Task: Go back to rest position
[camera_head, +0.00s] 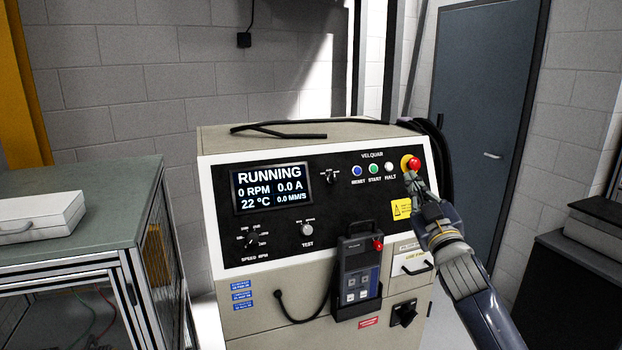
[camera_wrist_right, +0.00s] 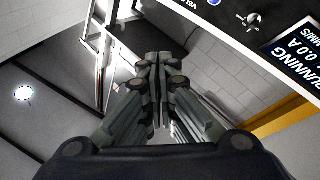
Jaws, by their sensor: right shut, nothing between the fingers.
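My right gripper (camera_head: 411,182) is shut and empty. In the head view its tip is just below the red emergency button (camera_head: 415,163) at the right end of the control panel (camera_head: 340,190). I cannot tell whether it touches the panel. In the right wrist view the two fingers of the gripper (camera_wrist_right: 154,62) are together with nothing between them. The panel's screen (camera_head: 271,187) reads RUNNING, 0 RPM, 0.0 A and 22 °C. Part of the screen also shows in the wrist view (camera_wrist_right: 298,45). My left gripper is not in view.
A handheld pendant (camera_head: 358,270) hangs on the cabinet front with a cable. A green-topped bench (camera_head: 110,215) with a white case (camera_head: 40,217) stands at the left. A dark cabinet (camera_head: 575,265) stands at the right, and a grey door (camera_head: 485,120) is behind.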

